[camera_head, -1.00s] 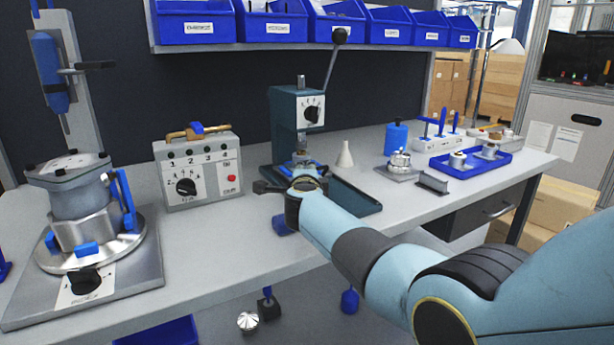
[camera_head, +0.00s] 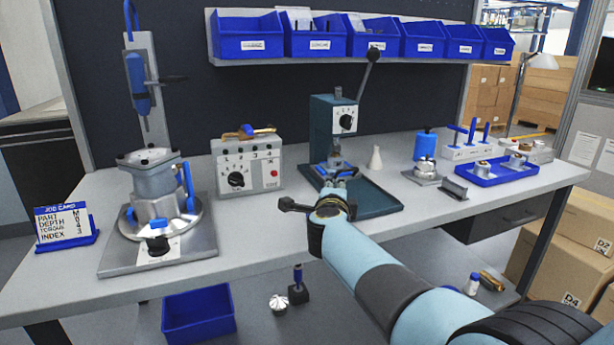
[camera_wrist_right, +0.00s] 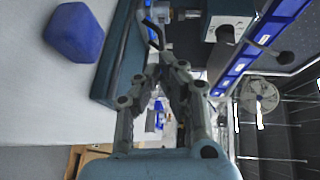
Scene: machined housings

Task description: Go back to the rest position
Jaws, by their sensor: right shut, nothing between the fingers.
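My right arm reaches in from the lower right of the head view. Its gripper (camera_head: 340,177) is in front of the green press (camera_head: 322,130), largely hidden behind its own wrist. In the right wrist view the gripper (camera_wrist_right: 163,65) shows two dark fingers that come together, with nothing held between them. Beyond them part of the press and a blue rounded object (camera_wrist_right: 75,32) on the pale bench top show. My left gripper is not in view.
The bench (camera_head: 250,245) holds a clamped housing fixture (camera_head: 150,185), a control box (camera_head: 246,165), a white cone (camera_head: 375,158) and a blue tray (camera_head: 499,174). Blue bins (camera_head: 247,38) hang above. A job card (camera_head: 64,224) stands at left. A blue bin (camera_head: 198,315) is below.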

